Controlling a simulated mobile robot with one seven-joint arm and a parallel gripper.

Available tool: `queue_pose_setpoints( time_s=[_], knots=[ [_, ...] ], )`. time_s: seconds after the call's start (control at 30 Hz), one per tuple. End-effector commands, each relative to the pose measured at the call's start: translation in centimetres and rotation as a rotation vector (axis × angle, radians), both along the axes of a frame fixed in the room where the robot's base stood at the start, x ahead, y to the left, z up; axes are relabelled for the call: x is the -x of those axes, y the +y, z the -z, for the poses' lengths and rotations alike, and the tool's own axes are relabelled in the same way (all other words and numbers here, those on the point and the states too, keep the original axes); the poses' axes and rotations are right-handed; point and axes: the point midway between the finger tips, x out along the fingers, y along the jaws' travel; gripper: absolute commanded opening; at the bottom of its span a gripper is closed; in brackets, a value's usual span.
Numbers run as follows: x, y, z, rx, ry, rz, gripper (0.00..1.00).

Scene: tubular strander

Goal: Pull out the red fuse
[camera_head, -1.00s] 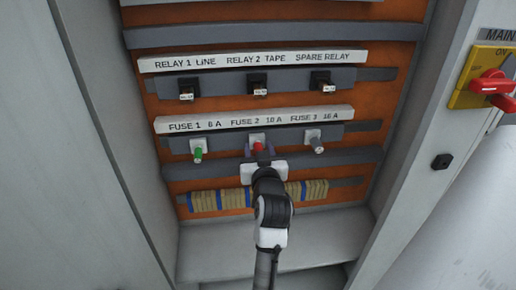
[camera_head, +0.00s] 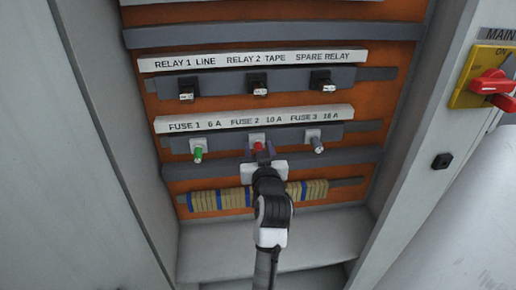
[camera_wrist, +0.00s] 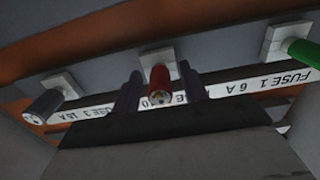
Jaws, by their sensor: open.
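The red fuse (camera_head: 258,146) sits in its white holder in the middle of the fuse row, under the "FUSE 2 10 A" label. My gripper (camera_head: 259,155) is open, with one finger on each side of the red fuse. In the wrist view the red fuse (camera_wrist: 159,84) points toward the camera between the two dark fingers (camera_wrist: 158,92). Gaps show between the fuse and the fingers, and I cannot tell whether either touches it. The fuse's white base (camera_wrist: 157,58) is on the rail behind.
A green fuse (camera_head: 198,154) is to the left and a grey fuse (camera_head: 317,146) to the right. Several relays (camera_head: 258,86) sit on the rail above. A terminal strip (camera_head: 235,198) runs below. The cabinet's side walls stand on both sides; a red main switch (camera_head: 492,84) is outside right.

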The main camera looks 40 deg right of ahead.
Motion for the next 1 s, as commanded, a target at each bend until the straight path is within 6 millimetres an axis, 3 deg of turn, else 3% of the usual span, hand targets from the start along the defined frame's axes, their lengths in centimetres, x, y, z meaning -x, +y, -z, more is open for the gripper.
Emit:
queue_pose_setpoints(
  time_s=[0.17, 0.5, 1.0],
  knots=[
    [0.0, 0.0, 0.0, 0.0, 0.0, -0.001, 0.42],
    [0.0, 0.0, 0.0, 0.0, 0.0, 0.0, 0.0],
    [1.0, 0.6, 0.0, 0.0, 0.0, 0.001, 0.0]
  ],
)
